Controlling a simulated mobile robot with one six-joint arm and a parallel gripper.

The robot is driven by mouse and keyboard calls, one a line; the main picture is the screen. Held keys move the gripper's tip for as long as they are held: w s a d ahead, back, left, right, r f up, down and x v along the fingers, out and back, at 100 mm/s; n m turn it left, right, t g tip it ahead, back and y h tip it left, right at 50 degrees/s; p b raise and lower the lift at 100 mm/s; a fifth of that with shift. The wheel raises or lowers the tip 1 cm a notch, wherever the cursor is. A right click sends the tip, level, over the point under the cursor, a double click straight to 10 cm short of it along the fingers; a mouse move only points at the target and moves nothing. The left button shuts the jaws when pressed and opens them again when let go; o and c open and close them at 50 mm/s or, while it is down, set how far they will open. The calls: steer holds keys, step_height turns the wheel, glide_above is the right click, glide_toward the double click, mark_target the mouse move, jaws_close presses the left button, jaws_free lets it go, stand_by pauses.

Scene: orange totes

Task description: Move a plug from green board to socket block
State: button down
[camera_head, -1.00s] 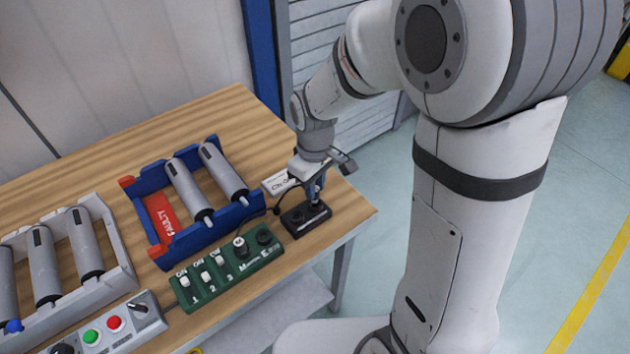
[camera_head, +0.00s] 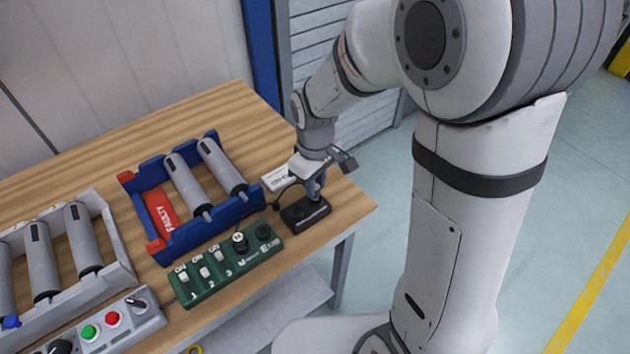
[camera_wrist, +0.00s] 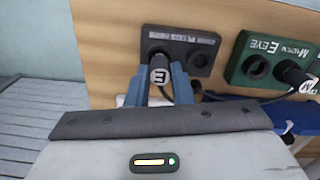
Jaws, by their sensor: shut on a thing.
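My gripper (camera_head: 315,196) is over the right end of the black socket block (camera_head: 296,214) in the head view. In the wrist view my gripper (camera_wrist: 160,84) is shut on a black plug (camera_wrist: 158,62) with a white cap marked E. The plug stands at the left socket of the block (camera_wrist: 200,48) there; its tip is hidden, so how deep it sits cannot be told. The block's other socket is empty.
A blue crate (camera_head: 228,218) with grey cylinders and a red faulty label stands behind the green board. A white-grey tray (camera_head: 112,250) and a button box (camera_head: 150,320) are to the left. A cable runs near my gripper. The table's right edge is close to the block.

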steer(key=shift+f+b, duration=0.4)
steer(key=shift+f, duration=0.2)
stand_by(0.4)
steer(key=c, duration=1.2)
jaws_free()
step_height(320, 180, up, 8)
steer(key=shift+f, duration=0.1)
steer(key=shift+d, duration=0.1)
steer(key=s+d+r+m+t, duration=0.1)
steer(key=s+d+m, duration=0.2)
steer(key=s+d, duration=0.1)
steer(key=s+d+r+m+t, duration=0.1)
steer(key=s+d+r+m, duration=0.1)
steer(key=s+d+m, duration=0.1)
steer(key=s+d+r+m, duration=0.1)
steer(key=s+d+m, duration=0.2)
steer(key=s+d, duration=0.2)
steer(key=shift+s+r+t, duration=0.2)
steer(key=shift+r+t, duration=0.1)
steer(key=shift+t, duration=0.1)
